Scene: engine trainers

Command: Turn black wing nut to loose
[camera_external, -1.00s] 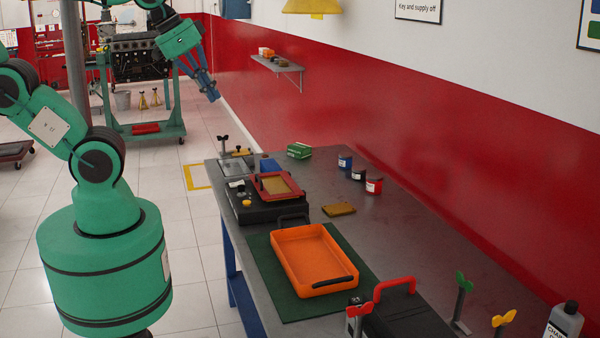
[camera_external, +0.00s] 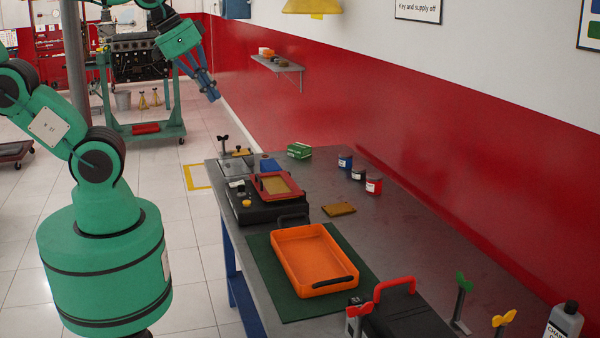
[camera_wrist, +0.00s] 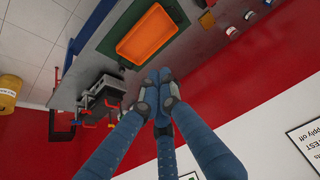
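The black wing nut (camera_external: 223,140) sits on top of a grey upright post at the far left corner of the workbench in the external view. Its wings spread sideways. I cannot pick it out in the wrist view. My gripper (camera_external: 214,96) has blue fingers and hangs in the air beyond the bench's far end, well above the floor and apart from the nut. In the wrist view my gripper's fingertips (camera_wrist: 158,78) are drawn together with nothing visible between them.
The workbench (camera_external: 415,240) carries an orange tray (camera_external: 322,290) on a green mat, a black case with a red frame (camera_external: 292,181), and several small cans. Red (camera_external: 358,309), green (camera_external: 464,283) and yellow (camera_external: 503,318) wing nuts stand at the near end. A red-and-white wall bounds the right.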

